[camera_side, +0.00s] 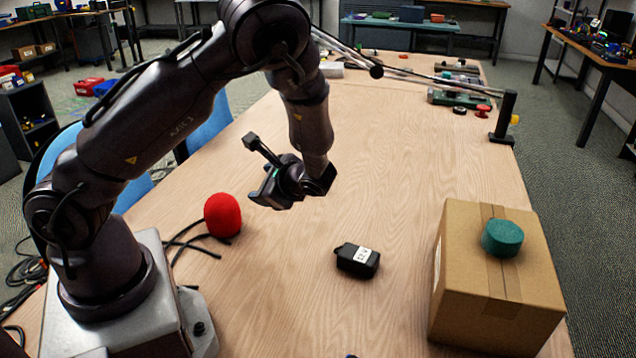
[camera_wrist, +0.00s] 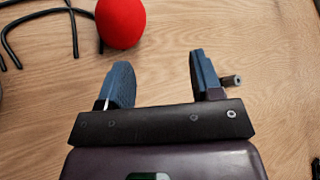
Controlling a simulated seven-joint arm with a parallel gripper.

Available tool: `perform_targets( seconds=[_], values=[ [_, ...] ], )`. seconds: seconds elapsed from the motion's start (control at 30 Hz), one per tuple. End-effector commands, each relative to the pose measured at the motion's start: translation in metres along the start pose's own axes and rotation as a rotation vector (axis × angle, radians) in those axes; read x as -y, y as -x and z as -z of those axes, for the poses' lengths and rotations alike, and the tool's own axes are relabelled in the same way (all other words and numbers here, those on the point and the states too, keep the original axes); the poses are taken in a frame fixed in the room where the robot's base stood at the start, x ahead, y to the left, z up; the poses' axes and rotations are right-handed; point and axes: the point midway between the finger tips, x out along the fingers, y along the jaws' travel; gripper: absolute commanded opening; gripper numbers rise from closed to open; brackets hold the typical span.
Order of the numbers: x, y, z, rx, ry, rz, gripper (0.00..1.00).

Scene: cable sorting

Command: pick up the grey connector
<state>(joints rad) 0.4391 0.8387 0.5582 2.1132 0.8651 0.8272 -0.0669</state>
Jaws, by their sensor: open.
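My gripper (camera_side: 268,192) hangs above the table, left of the middle in the side view. In the wrist view its two blue-grey fingers (camera_wrist: 160,72) are apart, with bare wood between them. A short grey-brown cylinder (camera_wrist: 231,80) with a dark round end shows just right of the right finger in the wrist view. It may be the grey connector, but I cannot tell for certain, nor whether it touches the finger. I cannot pick it out in the side view.
A red ball (camera_side: 222,215) sits beside black cables (camera_side: 187,240). A black labelled box (camera_side: 357,260) lies mid-table. At right stands a cardboard box (camera_side: 470,290) with a green disc (camera_side: 502,238) on top. A black stand (camera_side: 504,118) is at the far right edge. The table centre is mostly clear.

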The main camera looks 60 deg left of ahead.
Motion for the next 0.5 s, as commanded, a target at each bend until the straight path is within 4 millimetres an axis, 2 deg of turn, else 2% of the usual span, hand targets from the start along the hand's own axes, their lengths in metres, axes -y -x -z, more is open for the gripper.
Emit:
perform_targets(
  seconds=[0.03,0.1,0.2,0.37,0.5],
  values=[
    [0.009,-0.013,0.007,0.055,-0.073,0.092,0.6],
    [0.025,-0.025,0.016,0.115,-0.173,0.22,0.6],
    [0.05,-0.037,0.032,0.194,-0.325,0.405,0.6],
    [0.088,-0.041,0.063,0.283,-0.567,0.671,0.6],
    [0.113,-0.033,0.086,0.296,-0.705,0.82,0.6]
  ],
)
